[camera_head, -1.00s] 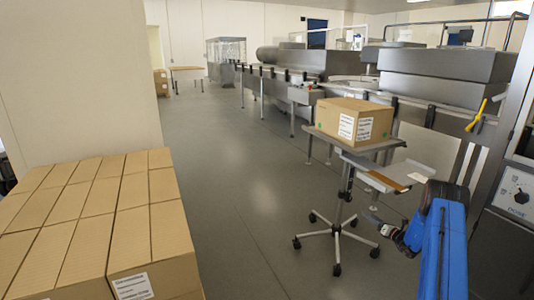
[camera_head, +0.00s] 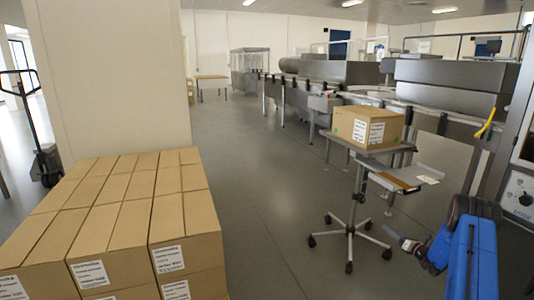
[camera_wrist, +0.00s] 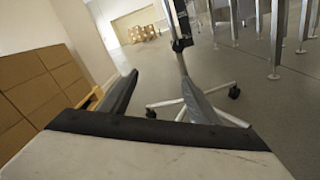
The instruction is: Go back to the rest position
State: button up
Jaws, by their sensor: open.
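My blue arm (camera_head: 474,258) is folded low at the right of the head view. My gripper (camera_head: 398,237) shows small at its lower left, over the floor and apart from the wheeled stand. In the wrist view my gripper (camera_wrist: 160,92) has its two dark fingers apart, with nothing held between them. The stand's legs and casters show beyond the fingers.
A cardboard box (camera_head: 369,127) sits on the wheeled stand (camera_head: 350,222). Stacked cartons (camera_head: 120,225) fill the lower left, beside a wall. A pallet jack (camera_head: 40,130) stands at far left. Steel machinery (camera_head: 450,90) lines the right. The aisle floor (camera_head: 255,180) between is clear.

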jog(key=s+a+r+n+g+y, duration=0.25)
jog(key=a+r+n, duration=0.35)
jog(key=a+r, duration=0.5)
jog(key=s+a+r+n+g+y, duration=0.2)
jog(key=s+a+r+n+g, duration=0.9)
jog(key=s+a+r, duration=0.95)
jog(key=s+a+r+n+h, duration=0.25)
jog(key=s+a+n, duration=0.25)
jog(key=s, duration=0.6)
jog(key=s+a+r+n+h, duration=0.25)
jog(key=s+a+n, duration=0.3)
jog(key=s, duration=0.55)
jog(key=s+d+n+h, duration=0.2)
jog(key=s+n, duration=0.1)
jog(key=s, duration=0.4)
jog(key=s+d+f+n+t+h, duration=0.1)
jog(key=s+d+n+h, duration=0.1)
jog(key=s, duration=0.6)
jog(key=s+d+n+h, duration=0.2)
jog(key=s+n, duration=0.2)
jog(key=s, duration=0.4)
jog(key=shift+f+n, duration=0.35)
